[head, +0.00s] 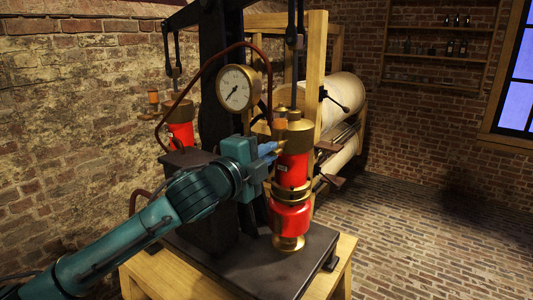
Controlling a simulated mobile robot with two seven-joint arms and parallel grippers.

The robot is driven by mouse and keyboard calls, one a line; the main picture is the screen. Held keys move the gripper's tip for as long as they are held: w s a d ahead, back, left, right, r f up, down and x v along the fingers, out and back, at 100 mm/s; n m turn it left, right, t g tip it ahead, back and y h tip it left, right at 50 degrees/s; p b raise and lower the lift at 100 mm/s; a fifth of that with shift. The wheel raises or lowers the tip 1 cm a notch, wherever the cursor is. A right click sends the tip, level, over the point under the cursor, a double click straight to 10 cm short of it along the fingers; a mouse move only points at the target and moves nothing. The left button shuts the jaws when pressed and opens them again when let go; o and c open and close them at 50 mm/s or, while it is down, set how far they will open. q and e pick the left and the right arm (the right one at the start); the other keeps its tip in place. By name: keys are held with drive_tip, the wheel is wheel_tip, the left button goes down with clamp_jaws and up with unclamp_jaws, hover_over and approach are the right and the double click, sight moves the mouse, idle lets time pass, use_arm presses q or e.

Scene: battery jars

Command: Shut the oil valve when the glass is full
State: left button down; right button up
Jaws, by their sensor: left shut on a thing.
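My left gripper (273,149) reaches in from the left and is shut at the upper side of the front red cylinder (293,171). Its fingers meet a small part there, which looks like the oil valve; the fingers hide most of it, and I cannot tell how far it is turned. The cylinder stands upright with a brass cap (298,124) and brass rings, above a brass foot. My right gripper is not in view.
A round dial gauge (238,88) sits above the gripper, with a dark red hose beside it. A second red cylinder (180,132) stands behind on the left. The dark base plate (228,272) rests on a wooden table (341,272). Brick floor is clear at right.

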use_arm(q)
drive_tip(key=shift+m, duration=0.6)
drive_tip(key=c, duration=1.5)
unclamp_jaws()
drive_tip(key=shift+s, duration=0.1)
drive_tip(key=b+v, duration=0.3)
drive_tip(key=v, duration=1)
